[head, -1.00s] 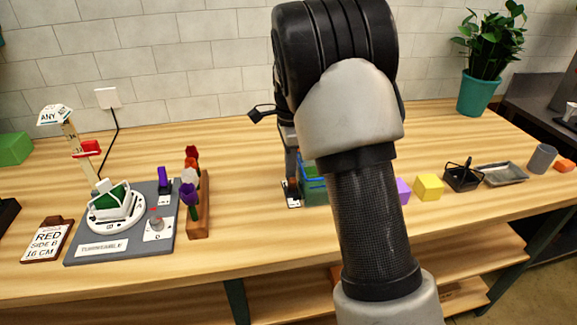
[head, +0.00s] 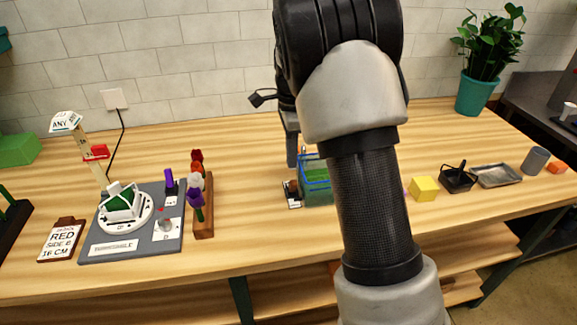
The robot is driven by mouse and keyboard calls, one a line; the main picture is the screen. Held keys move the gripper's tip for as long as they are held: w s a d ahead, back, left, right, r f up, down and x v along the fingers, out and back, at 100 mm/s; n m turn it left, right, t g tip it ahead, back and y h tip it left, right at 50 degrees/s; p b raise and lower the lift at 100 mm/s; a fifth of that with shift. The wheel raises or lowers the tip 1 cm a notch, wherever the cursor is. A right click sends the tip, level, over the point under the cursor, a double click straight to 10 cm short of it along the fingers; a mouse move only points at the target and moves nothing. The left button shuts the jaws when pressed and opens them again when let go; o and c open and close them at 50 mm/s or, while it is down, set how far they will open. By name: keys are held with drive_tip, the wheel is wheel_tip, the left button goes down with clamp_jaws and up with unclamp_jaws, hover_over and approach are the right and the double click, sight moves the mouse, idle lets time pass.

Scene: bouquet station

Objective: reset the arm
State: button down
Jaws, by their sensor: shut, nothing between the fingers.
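My gripper (head: 292,160) points down at the middle of the table, partly hidden behind my own arm. Its fingers are shut with nothing seen between them. The fingertips are above the table, just left of and behind a green, blue-rimmed clear container (head: 317,187). My arm hides the container's right side.
A yellow cube (head: 424,189), black basket (head: 458,178), grey tray (head: 497,175) and potted plant (head: 480,93) are at right.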

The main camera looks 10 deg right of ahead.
drive_tip(key=shift+r, duration=0.1)
drive_tip(key=s+r+n+t+p, duration=0.3)
drive_tip(key=s+r+n+p, duration=0.35)
drive_tip(key=s+r, duration=0.95)
drive_tip(key=s+r+n+t+p, duration=0.1)
drive_tip(key=s+r+n, duration=0.1)
drive_tip(key=s+n, duration=0.3)
drive_tip(key=s+r+n+t, duration=0.1)
drive_tip(key=s+r+n, duration=0.2)
drive_tip(key=s+n, duration=0.3)
drive_tip(key=shift+s+r+t+p, duration=0.3)
drive_tip(key=shift+s+r+p, duration=0.05)
drive_tip(key=shift+s, duration=0.8)
